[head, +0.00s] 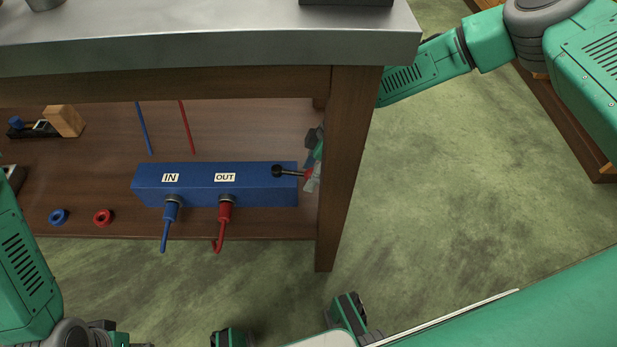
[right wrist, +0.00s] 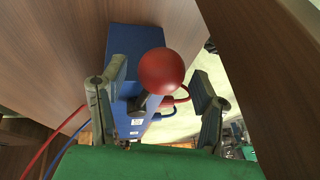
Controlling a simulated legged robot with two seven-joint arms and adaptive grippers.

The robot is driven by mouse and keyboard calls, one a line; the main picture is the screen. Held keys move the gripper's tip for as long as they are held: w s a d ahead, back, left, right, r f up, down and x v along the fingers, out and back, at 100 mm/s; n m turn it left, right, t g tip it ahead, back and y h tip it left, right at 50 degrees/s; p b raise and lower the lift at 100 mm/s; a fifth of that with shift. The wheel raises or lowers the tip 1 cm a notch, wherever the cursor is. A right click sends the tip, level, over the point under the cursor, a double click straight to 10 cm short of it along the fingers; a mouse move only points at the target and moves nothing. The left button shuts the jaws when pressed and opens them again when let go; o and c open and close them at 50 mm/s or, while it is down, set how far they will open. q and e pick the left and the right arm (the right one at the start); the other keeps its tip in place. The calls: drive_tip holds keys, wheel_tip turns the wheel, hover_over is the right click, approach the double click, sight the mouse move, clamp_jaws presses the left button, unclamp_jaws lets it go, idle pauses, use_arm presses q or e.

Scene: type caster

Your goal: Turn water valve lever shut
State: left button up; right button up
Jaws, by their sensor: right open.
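The water valve is a blue box (head: 245,190) labelled IN and OUT, on the shelf under the workbench. Its lever (head: 290,172) points right from a black pivot on the box's right part, with a red end near the table leg. In the right wrist view the lever's red ball knob (right wrist: 161,71) shows large between the fingers, with the blue box (right wrist: 136,38) behind. My right gripper (head: 313,163) is open around the knob, partly hidden by the leg. Whether a finger touches the knob is unclear. My left arm (head: 22,265) is at the left edge; its gripper is not visible.
The wooden table leg (head: 347,165) stands between the box and my right arm. A blue hose (head: 170,220) and a red hose (head: 224,220) hang in front of the box. Blue and red rings (head: 103,217) lie on the shelf at left.

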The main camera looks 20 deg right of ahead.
drive_tip(key=shift+d+f, duration=0.3)
drive_tip(key=shift+d, duration=0.3)
drive_tip(key=shift+a+r, duration=0.1)
drive_tip(key=shift+a, duration=0.35)
drive_tip(key=c, duration=1.2)
drive_tip(key=shift+a, duration=0.15)
clamp_jaws()
drive_tip(key=shift+s+r+m+p, duration=0.2)
drive_tip(key=shift+s+m+p, duration=0.1)
drive_tip(key=shift+p, duration=0.6)
drive_tip(key=shift+s+f+m+t+p, duration=0.15)
drive_tip(key=shift+m+t+p, duration=0.2)
drive_tip(key=shift+p, duration=0.2)
use_arm(q)
drive_tip(key=r, duration=0.3)
drive_tip(key=shift+d, duration=0.35)
use_arm(e)
drive_tip(key=shift+a, duration=0.1)
use_arm(q)
drive_tip(key=shift+f, duration=0.1)
use_arm(e)
drive_tip(key=o, duration=1.2)
unclamp_jaws()
